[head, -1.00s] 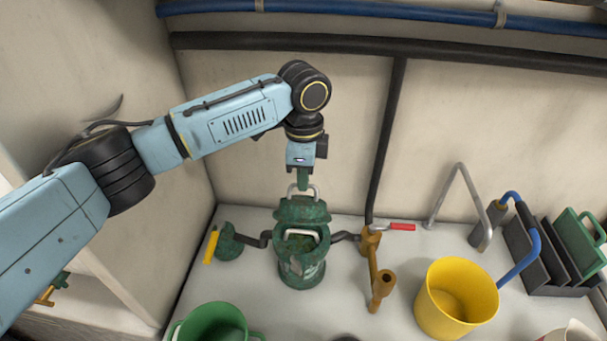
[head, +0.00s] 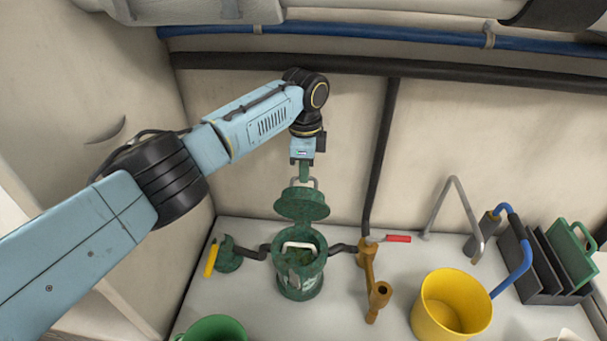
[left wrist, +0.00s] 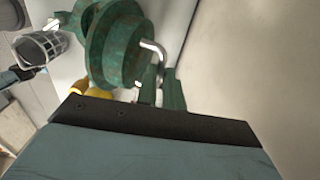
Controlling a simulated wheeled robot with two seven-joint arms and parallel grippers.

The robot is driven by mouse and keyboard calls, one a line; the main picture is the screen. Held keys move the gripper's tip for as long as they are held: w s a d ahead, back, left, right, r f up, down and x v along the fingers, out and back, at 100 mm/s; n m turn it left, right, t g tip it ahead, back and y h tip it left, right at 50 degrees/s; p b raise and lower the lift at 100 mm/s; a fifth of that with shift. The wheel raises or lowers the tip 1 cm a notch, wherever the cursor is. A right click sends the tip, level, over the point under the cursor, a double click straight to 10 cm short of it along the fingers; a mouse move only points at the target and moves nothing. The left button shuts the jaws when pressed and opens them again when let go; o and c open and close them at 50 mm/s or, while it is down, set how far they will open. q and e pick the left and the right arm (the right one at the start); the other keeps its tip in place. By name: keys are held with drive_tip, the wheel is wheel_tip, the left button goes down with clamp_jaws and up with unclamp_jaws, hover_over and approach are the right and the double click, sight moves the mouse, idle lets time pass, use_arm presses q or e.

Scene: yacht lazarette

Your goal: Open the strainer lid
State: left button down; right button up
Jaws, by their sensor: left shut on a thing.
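The strainer (head: 300,277) is a green upright pot on the white counter in the head view, with its round mouth uncovered. A pale handle (head: 298,245) and dark green matter show inside the mouth. The green strainer lid (head: 302,205) stands raised and tilted back above the rear of the pot. My left gripper (head: 304,178) is above the lid, shut on its metal loop handle. In the left wrist view the green fingers (left wrist: 160,88) close around the bent handle (left wrist: 153,47), with the lid (left wrist: 120,45) beside them. My right gripper does not show.
A brown pipe fitting with a red lever (head: 397,239) stands right of the strainer, a yellow lever (head: 211,259) left. A yellow bucket (head: 430,318) and green tub (head: 213,329) stand in front. A grey rack (head: 540,266) is at the right. The wall is close behind.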

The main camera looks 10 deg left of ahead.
use_arm(q)
drive_tip(key=c, duration=1.5)
unclamp_jaws()
drive_tip(key=shift+c, duration=0.2)
wheel_tip(320, 180, up, 8)
drive_tip(key=shift+f+p, duration=0.25)
drive_tip(key=shift+p, duration=0.05)
